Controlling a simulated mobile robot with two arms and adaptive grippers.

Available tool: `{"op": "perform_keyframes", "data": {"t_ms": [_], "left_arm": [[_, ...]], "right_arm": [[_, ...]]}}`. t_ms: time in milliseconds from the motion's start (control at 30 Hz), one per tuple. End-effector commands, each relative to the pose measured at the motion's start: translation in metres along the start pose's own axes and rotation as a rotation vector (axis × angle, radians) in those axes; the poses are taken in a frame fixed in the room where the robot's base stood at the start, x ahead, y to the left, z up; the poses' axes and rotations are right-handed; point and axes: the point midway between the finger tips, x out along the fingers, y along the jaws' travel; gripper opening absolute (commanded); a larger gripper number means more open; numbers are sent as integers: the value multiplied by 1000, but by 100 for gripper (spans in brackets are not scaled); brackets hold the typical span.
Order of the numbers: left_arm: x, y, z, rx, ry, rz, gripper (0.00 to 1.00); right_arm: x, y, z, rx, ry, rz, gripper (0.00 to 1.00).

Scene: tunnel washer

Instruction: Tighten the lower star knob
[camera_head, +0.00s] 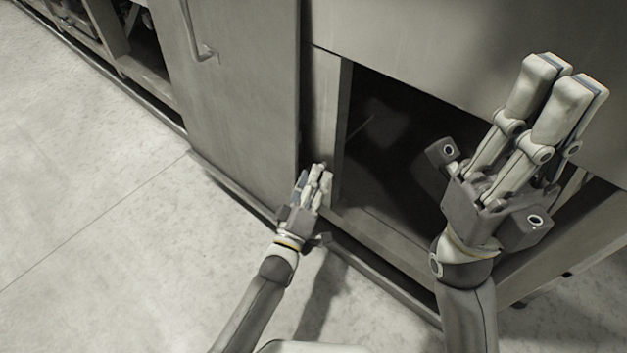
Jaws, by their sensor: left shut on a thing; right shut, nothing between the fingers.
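My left gripper (318,174) is low in the head view, at the narrow upright beside the opening's left edge. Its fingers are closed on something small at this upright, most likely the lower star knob. The fingers and hand hide the knob, so I cannot make out its shape or how it is turned. My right gripper (567,76) is raised at the right, close to the camera, in front of the machine. Its fingers are together, point up and hold nothing.
A grey metal door panel (245,110) with a bar handle (203,45) stands left of the upright. A dark open compartment (395,150) lies to the right, partly behind my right arm. A low rail runs along the machine's foot. The pale floor (95,220) at left is clear.

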Motion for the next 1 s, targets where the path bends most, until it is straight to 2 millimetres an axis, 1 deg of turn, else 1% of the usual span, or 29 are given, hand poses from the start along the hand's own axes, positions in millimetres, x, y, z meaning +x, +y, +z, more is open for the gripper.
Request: {"op": "perform_keyframes", "data": {"t_ms": [200, 467, 500, 533, 867, 1000], "left_arm": [[0, -3, 0, 104, -1, 42, 18], [0, -2, 0, 112, 0, 44, 18], [0, -2, 0, 111, 0, 44, 47], [0, -2, 0, 111, 0, 44, 50], [-1, -2, 0, 110, 0, 44, 51], [-13, -4, 1, 110, -2, 42, 51]], "right_arm": [[-3, 0, 2, 0, -6, -1, 0], [3, 0, 0, -2, 12, -7, 0], [3, 0, 0, -2, 12, -7, 0], [3, 0, 0, -2, 13, -7, 0], [2, 0, -2, -3, 11, -3, 0], [2, 0, -1, -2, 10, -3, 0]]}}
